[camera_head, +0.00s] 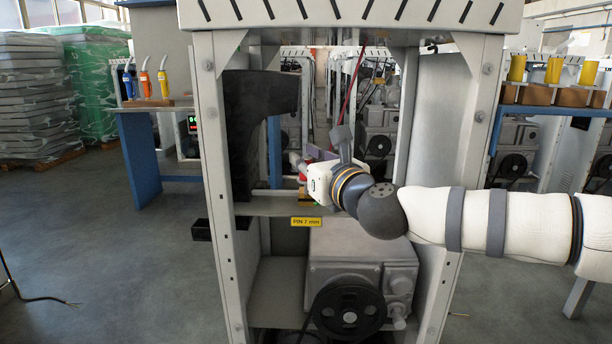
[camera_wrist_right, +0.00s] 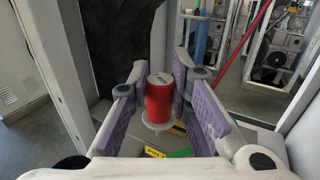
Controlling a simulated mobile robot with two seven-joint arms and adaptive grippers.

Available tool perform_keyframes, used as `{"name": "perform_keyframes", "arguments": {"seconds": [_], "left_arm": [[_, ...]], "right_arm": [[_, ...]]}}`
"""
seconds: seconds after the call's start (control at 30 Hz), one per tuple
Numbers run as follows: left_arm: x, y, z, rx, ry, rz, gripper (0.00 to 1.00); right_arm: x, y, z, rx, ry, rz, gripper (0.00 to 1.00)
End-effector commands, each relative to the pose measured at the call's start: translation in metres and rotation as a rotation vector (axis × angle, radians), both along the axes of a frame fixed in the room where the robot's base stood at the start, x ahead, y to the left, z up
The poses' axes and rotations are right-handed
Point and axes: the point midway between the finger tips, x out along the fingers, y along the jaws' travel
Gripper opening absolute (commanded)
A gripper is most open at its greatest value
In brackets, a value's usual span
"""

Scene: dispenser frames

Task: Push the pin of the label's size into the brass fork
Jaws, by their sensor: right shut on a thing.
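A yellow label (camera_head: 306,222) on the front edge of the frame's shelf appears to read "PIN 7 mm". My right gripper (camera_head: 306,168) reaches in from the right, above that shelf. It is shut on a red-handled pin (camera_wrist_right: 159,98), which stands upright between the purple finger pads in the right wrist view, with a pale flange under the handle. A bit of red also shows at the gripper in the head view. The pin's lower end is hidden. I cannot make out the brass fork for certain; the gripper and handle cover that area. My left gripper is not in view.
The dispenser frame has uprights (camera_head: 218,180) on both sides and a black bracket (camera_head: 248,125) at inner left. A machine with a handwheel (camera_head: 349,312) sits below the shelf. Blue, orange (camera_head: 145,82) and yellow handles stand on a left bench; yellow cylinders (camera_head: 553,70) stand at right.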

Motion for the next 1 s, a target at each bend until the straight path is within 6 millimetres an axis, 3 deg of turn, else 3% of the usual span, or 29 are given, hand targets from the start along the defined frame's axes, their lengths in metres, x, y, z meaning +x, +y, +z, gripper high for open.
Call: {"name": "perform_keyframes", "arguments": {"seconds": [0.6, 0.73, 1.0], "left_arm": [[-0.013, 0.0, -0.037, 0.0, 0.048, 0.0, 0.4], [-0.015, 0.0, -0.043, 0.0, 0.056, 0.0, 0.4], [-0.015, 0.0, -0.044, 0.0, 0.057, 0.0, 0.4]], "right_arm": [[0.076, 0.001, -0.006, 0.001, 0.0, -0.001, 0.0], [0.075, 0.001, -0.016, 0.001, 0.003, 0.0, 0.0], [0.074, 0.001, -0.015, 0.0, 0.0, 0.0, 0.0]]}}
